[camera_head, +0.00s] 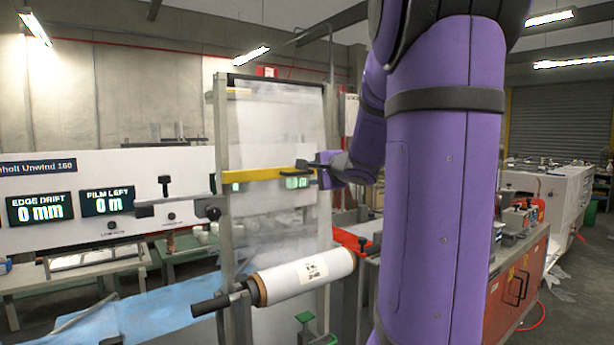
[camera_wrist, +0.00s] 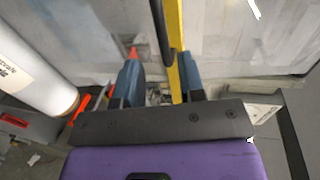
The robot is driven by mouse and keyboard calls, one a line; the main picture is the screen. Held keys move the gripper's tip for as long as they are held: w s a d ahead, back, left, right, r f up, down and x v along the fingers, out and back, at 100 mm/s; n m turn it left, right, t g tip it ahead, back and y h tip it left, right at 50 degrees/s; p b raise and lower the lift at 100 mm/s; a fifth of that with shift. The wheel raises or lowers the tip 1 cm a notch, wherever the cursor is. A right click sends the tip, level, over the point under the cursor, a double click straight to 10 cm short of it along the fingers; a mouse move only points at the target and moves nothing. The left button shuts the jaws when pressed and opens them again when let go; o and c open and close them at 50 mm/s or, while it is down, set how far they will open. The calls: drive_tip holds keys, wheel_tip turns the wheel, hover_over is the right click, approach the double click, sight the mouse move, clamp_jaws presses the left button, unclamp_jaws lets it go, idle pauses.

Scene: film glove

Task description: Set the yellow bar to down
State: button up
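The yellow bar (camera_head: 265,174) lies level across the upright film frame, about halfway up, in the head view. In the wrist view the yellow bar (camera_wrist: 175,35) runs up the picture, with a dark rod (camera_wrist: 159,30) beside it. My gripper (camera_head: 312,165) is at the bar's right end. In the wrist view my gripper (camera_wrist: 159,78) has its two blue-grey fingers apart. The bar's near end shows between them, closer to the right finger. I cannot tell whether that finger touches it.
A white film roll (camera_head: 308,274) sits on a spindle below the frame, close to the gripper's left in the wrist view. A red part (camera_head: 352,241) lies right of it. The clear film sheet (camera_head: 275,125) hangs in the frame. Display panels (camera_head: 107,201) stand left.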

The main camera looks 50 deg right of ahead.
drive_tip(key=v, duration=0.5)
drive_tip(key=shift+s, duration=0.25)
drive_tip(key=shift+a, duration=0.1)
drive_tip(key=a+f+n+g+y, duration=0.15)
drive_tip(key=a+n+y, duration=0.3)
drive_tip(key=a, duration=0.65)
drive_tip(key=a+f+n+g+y, duration=0.1)
drive_tip(key=a+n+g+y, duration=0.3)
drive_tip(key=a, duration=0.7)
drive_tip(key=s+a+f+n+g+h, duration=0.2)
drive_tip(key=s+a+f+n, duration=0.1)
drive_tip(key=s+a+n, duration=0.2)
drive_tip(key=s+a+f+n+g+h, duration=0.2)
drive_tip(key=s+a+f+n, duration=0.2)
drive_tip(key=s, duration=0.6)
drive_tip(key=a+n, duration=0.2)
drive_tip(key=n, duration=0.1)
drive_tip(key=shift+a+f+h, duration=0.15)
drive_tip(key=shift+f+h, duration=0.1)
drive_tip(key=shift+h, duration=0.1)
drive_tip(key=shift+g, duration=0.25)
